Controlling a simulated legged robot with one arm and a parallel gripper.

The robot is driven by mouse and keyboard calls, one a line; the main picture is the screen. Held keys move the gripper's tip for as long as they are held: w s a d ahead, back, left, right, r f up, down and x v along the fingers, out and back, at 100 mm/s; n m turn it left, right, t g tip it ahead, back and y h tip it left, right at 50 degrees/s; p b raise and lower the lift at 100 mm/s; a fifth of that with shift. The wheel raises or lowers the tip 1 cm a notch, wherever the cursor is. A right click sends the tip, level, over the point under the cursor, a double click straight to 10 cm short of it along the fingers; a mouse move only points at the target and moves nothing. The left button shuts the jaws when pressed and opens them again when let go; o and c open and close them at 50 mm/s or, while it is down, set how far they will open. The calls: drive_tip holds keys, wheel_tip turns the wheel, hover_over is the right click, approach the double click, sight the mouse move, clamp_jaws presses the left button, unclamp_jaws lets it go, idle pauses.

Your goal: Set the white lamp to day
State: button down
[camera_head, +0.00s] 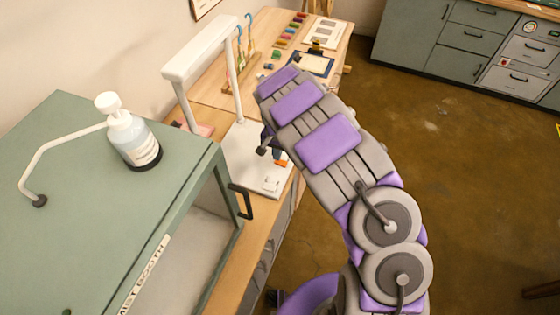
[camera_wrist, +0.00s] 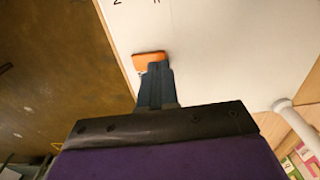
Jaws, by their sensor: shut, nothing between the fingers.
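The white lamp stands on the wooden bench, with its long head bar (camera_head: 200,48) held up on posts over a flat white base (camera_head: 250,150). An orange switch piece (camera_head: 283,163) sits near the front right edge of that base; it also shows in the wrist view (camera_wrist: 149,58). My gripper (camera_wrist: 157,67) is shut and empty, its blue-grey fingertips right at the orange piece. I cannot tell whether they touch it. Small dark marks (camera_wrist: 117,2) on the white base are cut off at the top and unreadable. My arm partly hides the base in the head view.
A green booth (camera_head: 110,185) with a pump bottle (camera_head: 133,140) on top stands at the near left. Colour blocks, hooked tools (camera_head: 240,45) and a framed tray (camera_head: 310,63) lie farther back on the bench. The brown floor (camera_head: 450,170) at right is clear.

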drive_tip(key=shift+f, duration=0.85)
idle(0.4)
drive_tip(key=shift+r, duration=0.1)
drive_tip(key=shift+r+p, duration=0.7)
drive_tip(key=shift+r, duration=2.7)
